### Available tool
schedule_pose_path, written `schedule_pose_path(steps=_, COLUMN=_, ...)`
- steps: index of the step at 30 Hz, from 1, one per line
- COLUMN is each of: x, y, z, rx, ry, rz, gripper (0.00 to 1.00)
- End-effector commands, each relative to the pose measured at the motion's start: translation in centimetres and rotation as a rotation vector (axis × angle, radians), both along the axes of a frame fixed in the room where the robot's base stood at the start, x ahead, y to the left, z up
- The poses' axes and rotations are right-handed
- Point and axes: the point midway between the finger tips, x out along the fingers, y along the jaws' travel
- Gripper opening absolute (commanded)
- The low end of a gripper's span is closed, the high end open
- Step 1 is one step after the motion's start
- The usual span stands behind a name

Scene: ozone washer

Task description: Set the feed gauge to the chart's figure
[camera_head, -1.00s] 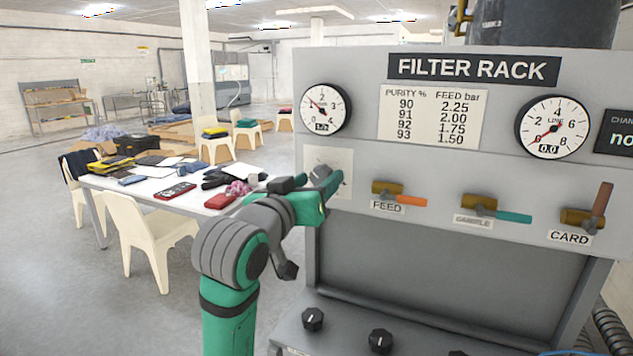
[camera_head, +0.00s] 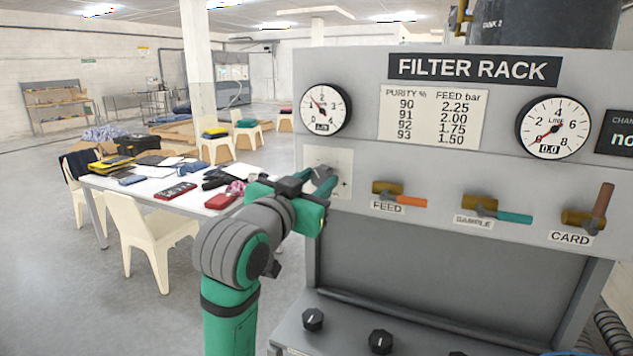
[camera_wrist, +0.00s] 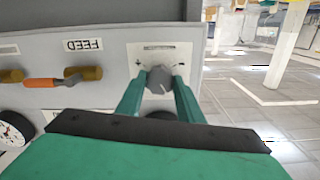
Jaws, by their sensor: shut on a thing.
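A grey knob (camera_wrist: 160,79) stands on a pale plate (camera_head: 343,165) on the panel, below the left gauge. My gripper (camera_wrist: 158,88) is shut on the knob, one green finger on each side; in the head view the gripper (camera_head: 318,185) partly hides the knob. The left gauge (camera_head: 325,107) has its needle pointing up and left, between the lower left and the 2; its small readout is too blurred to read surely. The chart (camera_head: 430,117) lists purity 90, 91, 92, 93 beside feed bar 2.25, 2.00, 1.75, 1.50.
The FEED valve (camera_head: 400,195) has an orange handle, the SAMPLE valve (camera_head: 497,210) a teal one; both handles point right. The CARD valve (camera_head: 583,219) handle points up. The LINE gauge (camera_head: 553,127) reads 0.0. The display (camera_head: 617,135) is cut off at right. Dark knobs (camera_head: 380,341) sit on the lower ledge.

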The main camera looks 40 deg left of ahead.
Motion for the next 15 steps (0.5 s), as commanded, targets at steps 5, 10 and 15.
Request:
schedule_pose_path(steps=5, x=-0.05, y=0.1, z=-0.05, rx=0.083, ry=0.02, rz=0.002, gripper=0.11)
schedule_pose_path(steps=10, x=-0.05, y=0.11, z=-0.06, rx=0.095, ry=0.024, rz=0.002, gripper=0.11)
schedule_pose_path(steps=15, x=-0.05, y=0.12, z=-0.07, rx=0.094, ry=0.024, rz=0.002, gripper=0.11)
